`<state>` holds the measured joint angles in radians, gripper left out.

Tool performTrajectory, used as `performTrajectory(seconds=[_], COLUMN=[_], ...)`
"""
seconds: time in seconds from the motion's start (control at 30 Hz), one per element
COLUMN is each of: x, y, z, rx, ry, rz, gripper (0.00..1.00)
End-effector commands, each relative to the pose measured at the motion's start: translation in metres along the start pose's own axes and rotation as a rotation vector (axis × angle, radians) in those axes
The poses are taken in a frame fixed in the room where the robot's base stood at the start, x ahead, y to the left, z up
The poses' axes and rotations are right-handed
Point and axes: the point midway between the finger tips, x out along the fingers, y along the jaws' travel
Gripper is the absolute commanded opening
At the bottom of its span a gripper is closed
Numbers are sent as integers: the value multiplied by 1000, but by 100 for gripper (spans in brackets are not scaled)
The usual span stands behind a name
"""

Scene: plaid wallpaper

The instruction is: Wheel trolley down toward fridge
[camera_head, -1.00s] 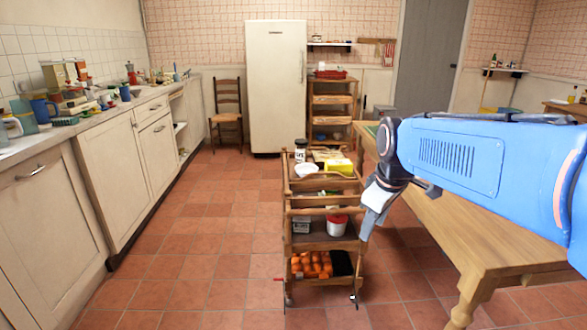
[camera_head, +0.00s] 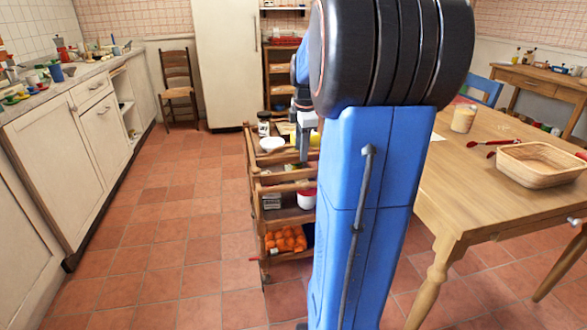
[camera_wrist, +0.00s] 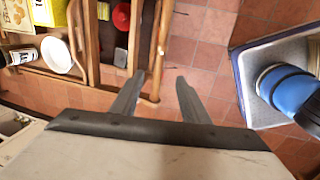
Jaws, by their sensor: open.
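The wooden trolley (camera_head: 254,190) stands on the tiled floor left of the table, partly hidden behind my blue arm. It carries a white bowl (camera_head: 271,144), a jar (camera_head: 264,124), a red-and-white tub (camera_head: 306,197) and orange items on its lowest shelf (camera_head: 286,240). The cream fridge (camera_head: 226,65) stands behind it at the back wall. My gripper (camera_wrist: 160,82) is open and empty, above the near side of the trolley. In the wrist view a wooden bar of the trolley (camera_wrist: 160,45) ends near the gap between my fingertips. Contact cannot be told.
A wooden table (camera_head: 460,175) with a basket (camera_head: 540,165) and jar (camera_head: 463,118) stands to the right. Cabinets with a cluttered counter (camera_head: 65,90) line the left. A chair (camera_head: 178,90) stands left of the fridge. The floor (camera_head: 170,230) between cabinets and trolley is clear.

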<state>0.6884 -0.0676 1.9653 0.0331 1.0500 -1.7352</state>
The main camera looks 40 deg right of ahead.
Motion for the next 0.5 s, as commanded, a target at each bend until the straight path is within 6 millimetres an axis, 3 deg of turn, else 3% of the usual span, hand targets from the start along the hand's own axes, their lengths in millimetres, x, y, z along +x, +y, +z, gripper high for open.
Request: performTrajectory(seconds=[0.5], x=[83], y=[-1], z=[-1], rx=[1], ry=[1], rz=[-4], gripper=[41])
